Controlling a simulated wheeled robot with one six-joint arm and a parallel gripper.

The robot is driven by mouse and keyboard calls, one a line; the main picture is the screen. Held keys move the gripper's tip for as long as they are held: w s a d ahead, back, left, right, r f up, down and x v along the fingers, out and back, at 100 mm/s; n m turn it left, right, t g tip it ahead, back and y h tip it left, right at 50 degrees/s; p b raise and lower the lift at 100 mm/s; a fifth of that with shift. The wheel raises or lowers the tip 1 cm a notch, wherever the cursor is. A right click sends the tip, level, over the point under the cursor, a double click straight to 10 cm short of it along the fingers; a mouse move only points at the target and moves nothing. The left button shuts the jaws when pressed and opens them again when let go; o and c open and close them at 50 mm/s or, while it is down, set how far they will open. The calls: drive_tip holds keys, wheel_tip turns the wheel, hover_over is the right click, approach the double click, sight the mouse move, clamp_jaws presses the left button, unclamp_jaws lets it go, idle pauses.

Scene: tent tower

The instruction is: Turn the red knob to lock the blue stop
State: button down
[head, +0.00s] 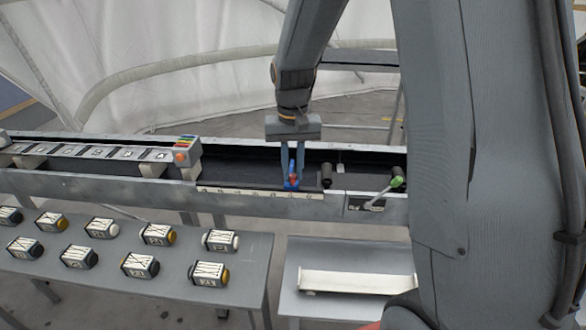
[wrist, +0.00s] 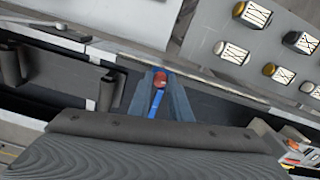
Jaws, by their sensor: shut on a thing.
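The blue stop (head: 291,184) stands at the front edge of the dark conveyor channel, above a light scale strip (head: 250,192) with marks. The red knob (wrist: 160,79) sits on the stop and shows between my fingertips in the wrist view. The blue stop (wrist: 156,102) runs below it there. My gripper (head: 292,178) points down from above, with its two fingers on either side of the knob, shut on it. The fingers partly hide the knob and the stop in the head view.
A green-tipped lever (head: 396,182) and a dark roller (head: 326,175) are right of the stop. A grey box with coloured stripes (head: 187,152) stands to the left. Several labelled blocks (head: 140,265) lie on the front table. A pale tray (head: 350,283) lies at front right.

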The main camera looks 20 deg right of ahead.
sight(293, 175)
drive_tip(key=c, duration=1.6)
unclamp_jaws()
drive_tip(key=shift+c, duration=0.2)
drive_tip(key=shift+r, duration=0.1)
wheel_tip(293, 175, up, 8)
drive_tip(key=shift+f+b, duration=0.15)
drive_tip(key=shift+b, duration=0.55)
drive_tip(key=shift+f, duration=0.1)
drive_tip(key=s+f+n, duration=0.1)
drive_tip(key=s+f, duration=0.4)
drive_tip(key=s, duration=0.4)
drive_tip(key=s+f+n, duration=0.1)
drive_tip(key=s+f, duration=0.3)
drive_tip(key=s, duration=0.5)
drive_tip(key=shift+d+f+t, duration=0.15)
drive_tip(key=shift+f+t, duration=0.25)
